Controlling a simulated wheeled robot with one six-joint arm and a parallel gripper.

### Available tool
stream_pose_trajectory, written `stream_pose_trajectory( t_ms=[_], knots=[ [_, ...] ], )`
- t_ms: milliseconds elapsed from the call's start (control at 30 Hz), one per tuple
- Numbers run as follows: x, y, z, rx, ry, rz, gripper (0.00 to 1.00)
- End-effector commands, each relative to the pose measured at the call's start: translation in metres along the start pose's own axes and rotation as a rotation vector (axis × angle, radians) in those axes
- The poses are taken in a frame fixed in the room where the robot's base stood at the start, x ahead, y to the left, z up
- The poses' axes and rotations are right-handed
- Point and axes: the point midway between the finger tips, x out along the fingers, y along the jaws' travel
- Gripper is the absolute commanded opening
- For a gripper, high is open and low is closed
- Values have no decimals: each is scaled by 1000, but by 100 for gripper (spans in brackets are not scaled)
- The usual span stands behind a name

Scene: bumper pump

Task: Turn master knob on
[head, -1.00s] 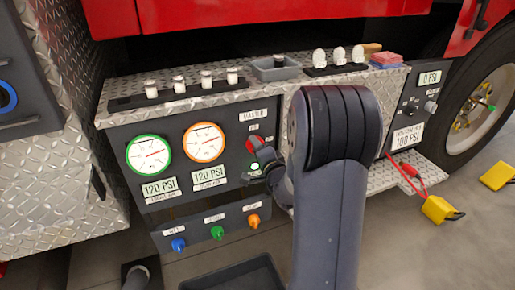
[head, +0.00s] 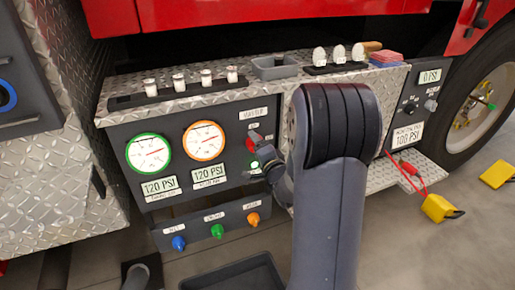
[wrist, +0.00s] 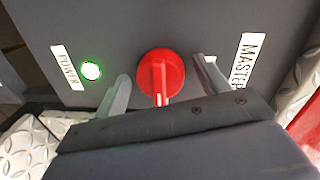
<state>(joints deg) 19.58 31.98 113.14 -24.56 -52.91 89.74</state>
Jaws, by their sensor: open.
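The master knob (wrist: 161,70) is round and red, with a raised grip bar and a white mark pointing down in the wrist view. My gripper (wrist: 163,86) is open, with one finger on each side of the knob. A gap shows between each finger and the knob, so neither visibly touches it. The MASTER label (wrist: 242,62) is to the right of the knob. In the head view my gripper (head: 263,150) is at the panel below the MASTER label (head: 254,112), partly covering the red knob (head: 252,140).
A lit green light (wrist: 91,70) by the POWER label (wrist: 67,68) is left of the knob. In the head view, two gauges (head: 205,141) and a row of coloured knobs (head: 217,231) share the panel. A ledge (head: 200,103) with small items is above.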

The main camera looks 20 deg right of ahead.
Motion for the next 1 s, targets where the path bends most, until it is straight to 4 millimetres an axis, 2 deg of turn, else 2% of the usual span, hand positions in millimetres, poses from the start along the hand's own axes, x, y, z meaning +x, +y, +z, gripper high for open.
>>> stream_pose_trajectory(
  t_ms=[167,500,633,800,1000],
  knots=[
    [-11,-1,-1,-1,1,1,70],
    [-74,-1,-1,1,3,2,70],
    [-93,-1,-1,1,3,1,70],
    [-106,0,0,0,1,1,70],
    [-108,0,0,0,0,0,70]
  ],
)
